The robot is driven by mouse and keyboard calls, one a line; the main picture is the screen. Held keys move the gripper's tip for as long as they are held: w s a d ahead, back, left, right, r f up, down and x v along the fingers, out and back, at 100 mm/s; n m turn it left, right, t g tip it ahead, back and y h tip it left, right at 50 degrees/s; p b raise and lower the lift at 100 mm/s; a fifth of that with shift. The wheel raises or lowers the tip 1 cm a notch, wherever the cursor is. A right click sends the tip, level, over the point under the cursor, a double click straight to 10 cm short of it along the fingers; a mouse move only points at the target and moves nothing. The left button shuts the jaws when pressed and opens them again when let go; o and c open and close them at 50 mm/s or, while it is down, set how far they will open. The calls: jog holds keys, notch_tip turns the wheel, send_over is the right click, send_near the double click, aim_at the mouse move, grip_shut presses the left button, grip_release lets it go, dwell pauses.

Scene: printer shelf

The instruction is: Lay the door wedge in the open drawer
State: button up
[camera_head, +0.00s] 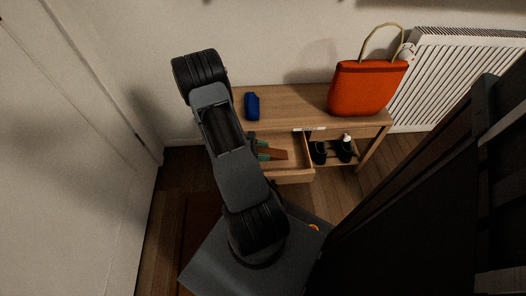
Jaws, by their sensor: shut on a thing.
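The open drawer (304,160) is pulled out of the wooden bench, below its top. A brown piece that looks like the door wedge (278,154) shows over the inside of the drawer. The rest of the gripper is hidden behind my own arm. I cannot tell whether the wedge touches the drawer floor.
The bench top (290,101) holds a dark blue object (252,106) and an orange-red bag (366,88). Dark shoes (344,150) and a white-topped item stand on the lower shelf. A radiator (455,75) is at the right, a large dark structure (430,200) in the right foreground.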

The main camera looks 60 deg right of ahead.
jog(key=shift+f, duration=0.45)
jog(key=o, duration=1)
jog(key=shift+c, duration=0.2)
